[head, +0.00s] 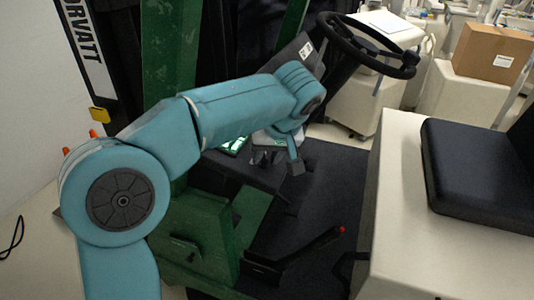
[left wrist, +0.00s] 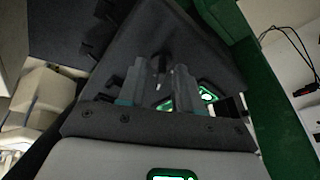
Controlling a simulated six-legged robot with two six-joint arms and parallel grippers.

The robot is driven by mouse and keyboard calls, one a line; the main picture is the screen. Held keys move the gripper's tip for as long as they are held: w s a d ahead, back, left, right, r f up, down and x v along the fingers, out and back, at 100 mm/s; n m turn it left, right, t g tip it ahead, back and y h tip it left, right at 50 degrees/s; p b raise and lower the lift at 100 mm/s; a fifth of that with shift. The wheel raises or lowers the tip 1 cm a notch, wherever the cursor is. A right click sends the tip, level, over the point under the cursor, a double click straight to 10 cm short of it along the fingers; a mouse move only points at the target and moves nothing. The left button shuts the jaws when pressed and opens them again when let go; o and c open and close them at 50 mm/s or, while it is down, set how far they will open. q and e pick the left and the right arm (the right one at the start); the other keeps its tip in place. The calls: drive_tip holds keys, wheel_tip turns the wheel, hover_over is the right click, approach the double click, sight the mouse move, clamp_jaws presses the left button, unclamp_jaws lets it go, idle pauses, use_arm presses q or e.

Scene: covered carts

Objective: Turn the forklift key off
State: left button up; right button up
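The forklift shows a dark dash panel (left wrist: 195,45) in the left wrist view. A small grey-black piece that looks like the key (left wrist: 159,63) stands on this panel, beyond and between the fingertips of my left gripper (left wrist: 160,75). The two fingers are apart, with a gap between them, and I see no contact with the key. In the head view my left gripper (head: 292,160) points down beside the dash, and my wrist hides the key there. Which way the key is turned is too small to tell. My right gripper is not in view.
A green-lit display (left wrist: 206,94) lies close to the fingers. The steering wheel (head: 345,42) is above and right of my wrist. A green mast post (head: 170,50) stands behind my forearm. The black seat (head: 470,165) is at the right, and a red-tipped lever (head: 315,245) is below.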

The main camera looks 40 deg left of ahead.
use_arm(q)
clamp_jaws()
